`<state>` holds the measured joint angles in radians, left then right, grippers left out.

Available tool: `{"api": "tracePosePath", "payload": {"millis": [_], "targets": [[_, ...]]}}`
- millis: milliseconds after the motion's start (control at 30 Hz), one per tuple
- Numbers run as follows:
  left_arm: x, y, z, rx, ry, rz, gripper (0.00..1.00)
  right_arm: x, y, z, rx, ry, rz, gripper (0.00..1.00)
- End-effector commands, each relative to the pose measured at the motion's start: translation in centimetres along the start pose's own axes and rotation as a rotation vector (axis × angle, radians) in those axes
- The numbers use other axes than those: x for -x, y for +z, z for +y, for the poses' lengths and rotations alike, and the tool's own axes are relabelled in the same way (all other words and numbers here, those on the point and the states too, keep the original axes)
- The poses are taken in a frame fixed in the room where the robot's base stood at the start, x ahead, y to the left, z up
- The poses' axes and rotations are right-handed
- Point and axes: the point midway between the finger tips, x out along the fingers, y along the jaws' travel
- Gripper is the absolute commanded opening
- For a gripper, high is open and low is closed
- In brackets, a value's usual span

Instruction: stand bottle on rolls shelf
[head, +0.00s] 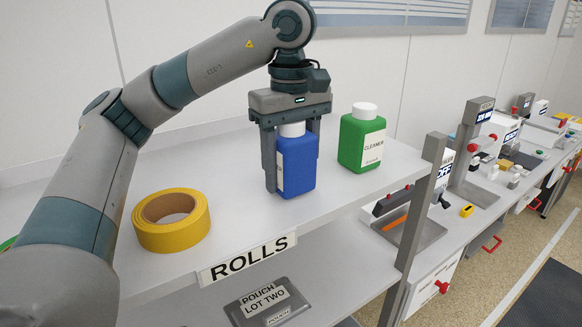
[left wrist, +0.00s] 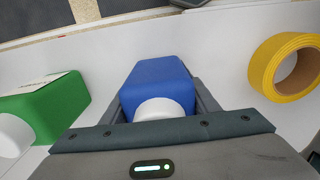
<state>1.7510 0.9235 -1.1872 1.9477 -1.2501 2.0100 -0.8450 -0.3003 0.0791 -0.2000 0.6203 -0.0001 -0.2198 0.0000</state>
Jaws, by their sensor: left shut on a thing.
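A blue bottle (head: 299,163) with a white cap and a pale label stands upright at the shelf marked ROLLS (head: 327,199). Its base looks to be on or just over the shelf top; I cannot tell which. My left gripper (head: 292,172) comes down from above and is shut on the blue bottle, one finger on each side. In the left wrist view the blue bottle (left wrist: 158,82) shows between the fingers, cap toward the camera. A green bottle (head: 352,147) labelled CLEANER stands upright to the right, apart from the gripper. My right gripper is not in view.
A yellow tape roll (head: 192,232) lies flat on the shelf, left of the blue bottle. A grey post (head: 427,200) stands at the shelf's right end. A POUCH LOT TWO tray (head: 240,314) is on the level below. The shelf front between roll and bottle is clear.

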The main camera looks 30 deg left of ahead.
Motion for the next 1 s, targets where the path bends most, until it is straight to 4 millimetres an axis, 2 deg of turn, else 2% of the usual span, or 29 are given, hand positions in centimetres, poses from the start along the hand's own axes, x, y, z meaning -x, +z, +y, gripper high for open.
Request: {"api": "tracePosePath", "payload": {"millis": [467,500,567,1000], "targets": [[-0.50,-0.01,-0.01,0.001,0.001,0.000,0.18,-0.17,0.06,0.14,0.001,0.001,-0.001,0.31],[-0.57,-0.01,-0.02,0.001,0.000,0.000,0.57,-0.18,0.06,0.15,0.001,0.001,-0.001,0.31],[-0.50,-0.01,-0.01,0.001,0.000,0.000,0.71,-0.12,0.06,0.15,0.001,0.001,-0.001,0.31],[-0.08,-0.01,-0.01,0.000,0.001,0.000,0.73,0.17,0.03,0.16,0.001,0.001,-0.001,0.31]]}}
